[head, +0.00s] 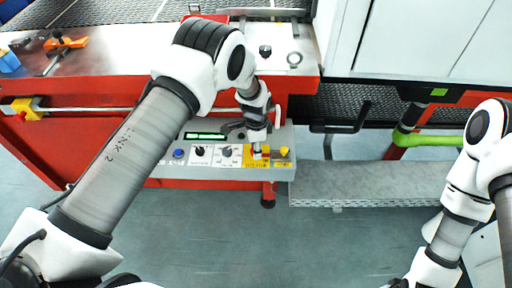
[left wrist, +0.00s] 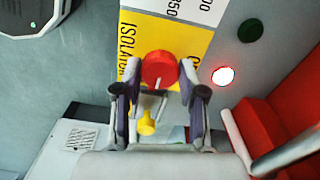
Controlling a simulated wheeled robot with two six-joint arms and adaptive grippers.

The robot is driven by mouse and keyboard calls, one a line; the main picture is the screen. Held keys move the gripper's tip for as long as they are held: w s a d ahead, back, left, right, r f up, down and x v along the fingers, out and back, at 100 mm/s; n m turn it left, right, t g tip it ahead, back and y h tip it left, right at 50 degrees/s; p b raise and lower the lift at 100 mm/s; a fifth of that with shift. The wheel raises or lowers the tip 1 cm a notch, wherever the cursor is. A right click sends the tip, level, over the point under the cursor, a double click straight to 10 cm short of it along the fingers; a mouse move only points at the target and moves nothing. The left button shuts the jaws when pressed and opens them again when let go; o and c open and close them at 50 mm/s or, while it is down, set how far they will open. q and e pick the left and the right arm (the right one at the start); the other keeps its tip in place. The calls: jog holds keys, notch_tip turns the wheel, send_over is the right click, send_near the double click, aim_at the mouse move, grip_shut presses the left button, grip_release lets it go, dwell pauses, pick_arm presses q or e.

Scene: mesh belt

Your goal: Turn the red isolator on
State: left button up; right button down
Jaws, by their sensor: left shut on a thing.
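The red isolator (left wrist: 159,68) is a round red knob on a yellow label plate that reads ISOLATOR, in the left wrist view. My left gripper (left wrist: 160,88) has one finger on each side of the knob and is shut on it. A pale pointer mark shows at the knob's lower edge. In the head view my left gripper (head: 257,151) reaches down onto the yellow part of the control panel (head: 170,172), and hides most of the knob. The fingers of my right gripper are outside the frames.
A yellow knob (head: 284,152) sits just right of the isolator. A blue button (head: 179,153), dials and a green display (head: 205,135) lie to its left. A lit white lamp (left wrist: 223,76) and dark green button (left wrist: 250,31) are close by. The floor in front is clear.

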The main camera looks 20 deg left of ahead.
pick_arm(q)
jog(key=o, duration=1.1)
jog(key=shift+f, duration=0.1)
jog(key=shift+o, duration=0.2)
notch_tip(320, 180, up, 12)
